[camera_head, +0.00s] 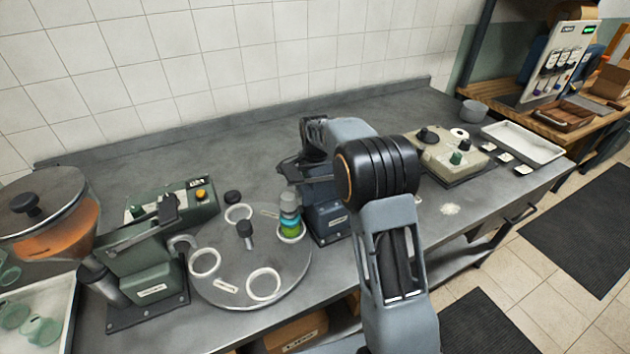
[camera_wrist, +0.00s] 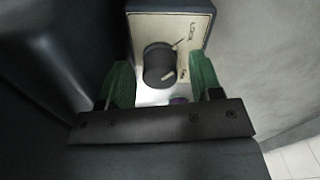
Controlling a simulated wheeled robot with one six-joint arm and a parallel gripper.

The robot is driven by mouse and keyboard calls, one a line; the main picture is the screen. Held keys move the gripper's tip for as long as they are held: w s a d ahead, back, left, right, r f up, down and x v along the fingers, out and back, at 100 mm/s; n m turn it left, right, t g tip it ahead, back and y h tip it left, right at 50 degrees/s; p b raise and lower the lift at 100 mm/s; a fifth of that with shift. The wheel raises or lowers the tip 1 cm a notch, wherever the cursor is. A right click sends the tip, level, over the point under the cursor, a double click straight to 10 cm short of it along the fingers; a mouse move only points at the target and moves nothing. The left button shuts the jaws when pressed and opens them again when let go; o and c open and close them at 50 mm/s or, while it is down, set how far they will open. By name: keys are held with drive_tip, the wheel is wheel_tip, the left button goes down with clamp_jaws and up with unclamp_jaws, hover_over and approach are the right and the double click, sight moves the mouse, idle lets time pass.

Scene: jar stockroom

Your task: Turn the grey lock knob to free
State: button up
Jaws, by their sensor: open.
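The dark grey lock knob (camera_wrist: 159,64) shows in the wrist view on a cream panel (camera_wrist: 146,25) with a blue-grey surround. A pale pointer mark lies on the knob's lower right. Small lettering and a line are printed at the panel's upper right, too small to read surely. My gripper (camera_wrist: 161,60) is open, its green fingers on the left and right of the knob, with visible gaps. I cannot tell how deep the fingertips reach along the knob. In the head view the knob is not visible, and my arm covers part of the blue machine (camera_head: 332,222).
A green machine (camera_head: 150,275) is farther left. A beige control box (camera_head: 447,160) and a white tray (camera_head: 524,143) are to the right.

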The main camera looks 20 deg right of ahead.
drive_tip(key=shift+c, duration=0.2)
drive_tip(key=c, duration=0.9)
drive_tip(key=m, duration=0.4)
drive_tip(key=shift+m+p, duration=0.35)
drive_tip(key=shift+m, duration=0.05)
drive_tip(key=m, duration=0.8)
drive_tip(key=shift+m+p, duration=0.35)
drive_tip(key=shift+m, duration=2.25)
